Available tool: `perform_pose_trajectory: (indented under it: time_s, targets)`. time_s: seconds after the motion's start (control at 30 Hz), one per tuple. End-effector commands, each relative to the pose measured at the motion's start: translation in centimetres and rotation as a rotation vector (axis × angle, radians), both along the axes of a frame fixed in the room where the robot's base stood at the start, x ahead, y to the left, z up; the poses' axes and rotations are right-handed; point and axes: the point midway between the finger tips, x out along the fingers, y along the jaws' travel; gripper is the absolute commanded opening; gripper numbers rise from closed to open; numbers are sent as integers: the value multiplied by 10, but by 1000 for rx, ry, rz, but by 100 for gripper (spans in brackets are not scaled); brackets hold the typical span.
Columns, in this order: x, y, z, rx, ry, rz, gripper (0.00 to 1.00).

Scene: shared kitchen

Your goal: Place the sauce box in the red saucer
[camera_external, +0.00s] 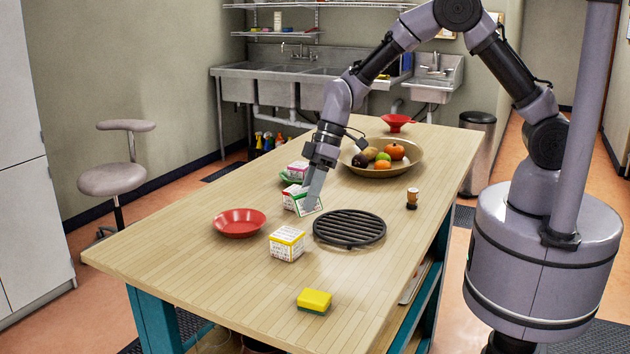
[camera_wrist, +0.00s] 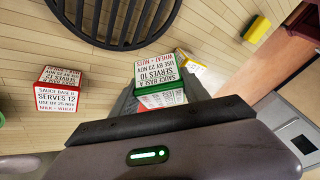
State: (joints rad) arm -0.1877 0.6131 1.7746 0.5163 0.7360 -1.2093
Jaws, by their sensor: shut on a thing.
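My gripper (camera_external: 312,192) is shut on a white sauce box with green edges (camera_external: 300,203), which looks tilted; I cannot tell whether it touches the table. In the wrist view the held box (camera_wrist: 160,78) reads "SAUCE BASE", "SERVES 10". The red saucer (camera_external: 239,222) lies empty on the table, left of and nearer the camera than my gripper. A second sauce box with red edges (camera_external: 297,170) stands behind my gripper; it reads "SERVES 12" in the wrist view (camera_wrist: 60,90). A third box with yellow edges (camera_external: 287,244) stands in front, right of the saucer.
A round black grate (camera_external: 349,229) lies right of the held box. A fruit bowl (camera_external: 410,164), a small shaker (camera_external: 412,199) and a red bowl (camera_external: 396,121) stand farther back. A green dish (camera_external: 285,178) is partly hidden. A yellow sponge (camera_external: 314,300) lies near the front edge.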

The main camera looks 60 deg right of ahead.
Motion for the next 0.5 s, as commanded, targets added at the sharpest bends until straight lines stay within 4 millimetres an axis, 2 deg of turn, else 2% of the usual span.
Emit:
perform_pose_trajectory:
  time_s: [0.1,0.2,0.37,0.43,0.5]
  targets:
    - [-8,-2,-5,5,-37,7,0]
    - [-4,0,-17,11,-155,30,0]
    - [3,-2,-19,-8,-310,49,0]
    - [10,-1,-16,-16,-338,52,0]
    - [26,4,-13,-18,-346,54,0]
